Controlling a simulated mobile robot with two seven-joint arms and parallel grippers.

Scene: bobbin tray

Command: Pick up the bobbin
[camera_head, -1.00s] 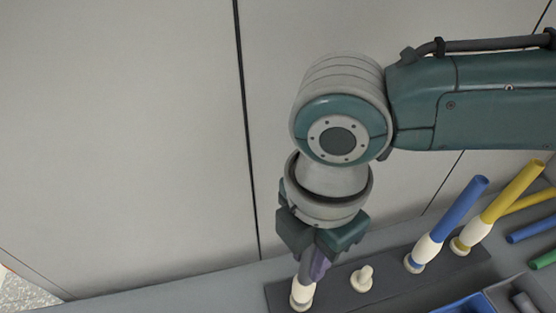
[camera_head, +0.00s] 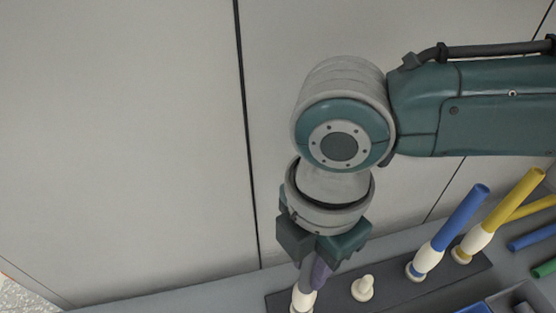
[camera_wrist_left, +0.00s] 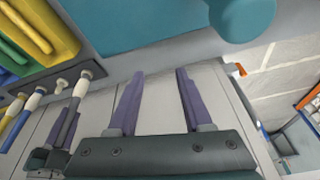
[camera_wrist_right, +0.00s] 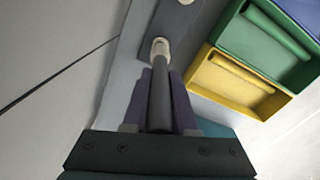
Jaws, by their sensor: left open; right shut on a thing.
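My right gripper (camera_head: 306,288) points down and is shut on a bobbin. The bobbin's dark grey shaft (camera_wrist_right: 159,95) stands between the fingers in the right wrist view. Its cream lower part shows in the head view (camera_head: 303,300), at the left end of a dark rack (camera_head: 388,297), partly cut by the picture edge. The bobbin also shows in the left wrist view (camera_wrist_left: 82,86), where its foot is at the rack. I cannot tell whether it touches the rack. My left gripper (camera_wrist_left: 156,72) is open and empty.
A bare cream post (camera_head: 363,289) stands right of the held bobbin. Further right stand a blue bobbin (camera_head: 460,218) and a yellow bobbin (camera_head: 508,203). Yellow (camera_wrist_right: 207,57) and green (camera_wrist_right: 232,23) trays lie beside the rack. A pale panelled wall is behind.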

